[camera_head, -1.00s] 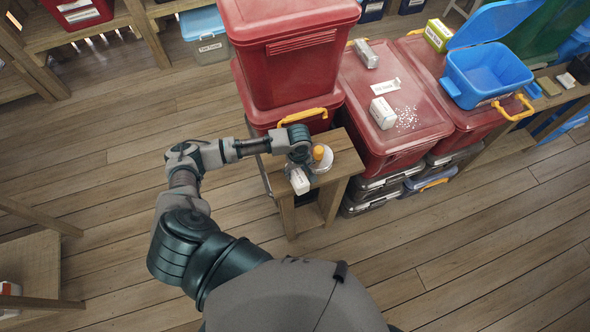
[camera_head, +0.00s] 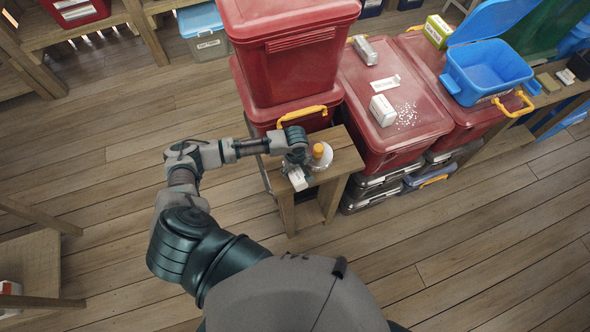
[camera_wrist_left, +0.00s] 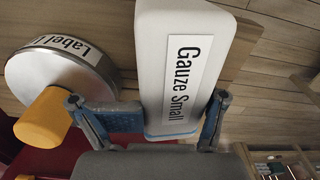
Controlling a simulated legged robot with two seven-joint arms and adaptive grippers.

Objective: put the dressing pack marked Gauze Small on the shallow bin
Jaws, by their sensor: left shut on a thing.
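The white dressing pack (camera_wrist_left: 178,65), labelled Gauze Small, is between the fingers of my left gripper (camera_wrist_left: 150,102) in the left wrist view. The gripper is shut on it. In the head view the left gripper (camera_head: 297,168) is over the small wooden stand, with the white pack (camera_head: 298,181) partly hidden by its fingers. Red lidded bins (camera_head: 395,145) stand right of the stand, and an open blue bin (camera_head: 487,78) is further right. I cannot tell which bin is the shallow one. My right gripper is not in view.
A round container with an orange cap (camera_head: 318,151) stands on the stand (camera_head: 343,158), close beside the gripper. A white box (camera_head: 382,110), a grey pack (camera_head: 366,50) and scattered white bits (camera_head: 406,117) lie on the red lid. Stacked red bins (camera_head: 288,50) rise behind the stand.

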